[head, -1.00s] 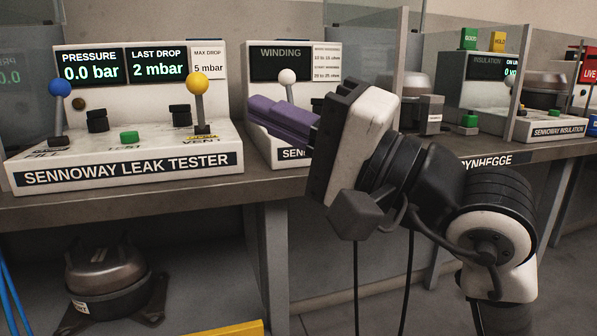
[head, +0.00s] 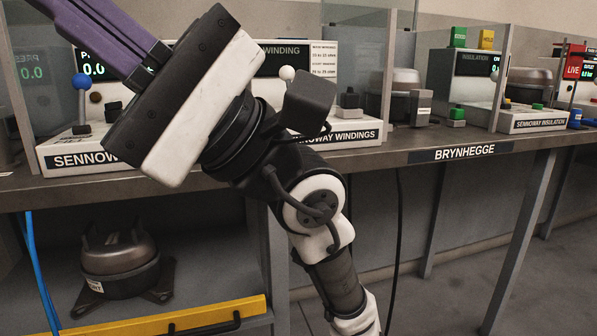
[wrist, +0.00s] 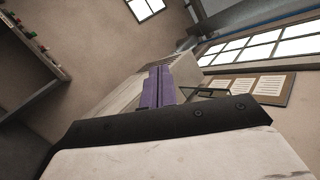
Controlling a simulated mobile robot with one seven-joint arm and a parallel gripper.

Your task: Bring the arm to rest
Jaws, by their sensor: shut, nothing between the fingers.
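My gripper (head: 92,32) has purple fingers and a white and black body. In the head view it is raised at the upper left, tilted up and to the left, in front of the leak tester (head: 75,160). Its fingertips run near or past the top edge. It hides most of the leak tester's screens and label. In the wrist view the purple fingers (wrist: 157,86) lie together, shut, with nothing between them. They point up toward the room's wall and windows.
The bench (head: 400,160) carries the winding tester (head: 355,135) and the insulation tester (head: 540,122), with clear partitions between stations. Floor at the right is clear.

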